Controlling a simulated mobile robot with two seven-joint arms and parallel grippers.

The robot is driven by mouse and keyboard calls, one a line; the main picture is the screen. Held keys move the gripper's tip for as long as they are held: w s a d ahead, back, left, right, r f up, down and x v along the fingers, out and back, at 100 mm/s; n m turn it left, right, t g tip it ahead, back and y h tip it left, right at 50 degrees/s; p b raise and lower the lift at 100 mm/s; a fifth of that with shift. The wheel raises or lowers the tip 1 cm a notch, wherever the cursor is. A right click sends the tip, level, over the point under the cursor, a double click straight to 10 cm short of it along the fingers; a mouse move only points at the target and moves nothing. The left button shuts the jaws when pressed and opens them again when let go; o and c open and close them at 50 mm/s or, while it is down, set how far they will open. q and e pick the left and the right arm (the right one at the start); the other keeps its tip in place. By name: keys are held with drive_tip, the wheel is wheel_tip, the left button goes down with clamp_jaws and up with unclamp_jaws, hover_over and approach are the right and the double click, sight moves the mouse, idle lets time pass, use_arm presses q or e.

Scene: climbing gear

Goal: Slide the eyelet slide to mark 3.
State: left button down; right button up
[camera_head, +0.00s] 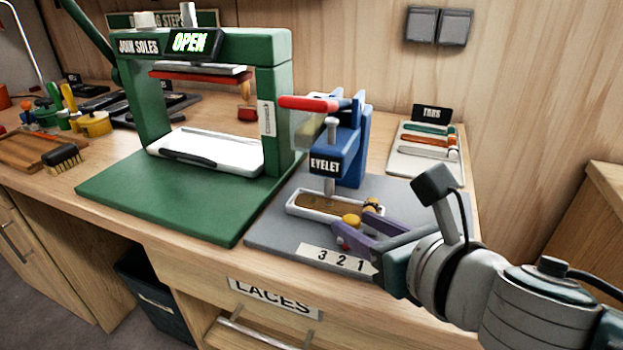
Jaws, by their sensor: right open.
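The eyelet slide (297,203) is a pale, shallow carriage with a brown sole piece (325,203). It lies under the blue eyelet press (349,150), on the grey base plate (270,235). A yellow knob (350,220) shows at its front side. A white scale (325,258) in front reads 3, 2, 1 from left to right. My right gripper (356,222) is open, its purple fingers around or very near the knob. I cannot tell whether they touch it, or which mark the slide stands at. My left gripper is not in view.
The press has a red-handled lever (308,103) above the slide. A green sole press (131,95) reading OPEN stands at left. A board of tabs (397,165) lies behind at right. The LACES drawer (262,297) is below the bench's front edge.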

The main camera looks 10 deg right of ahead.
clamp_jaws()
idle(0.4)
drive_tip(key=shift+w+a, duration=0.1)
idle(1.0)
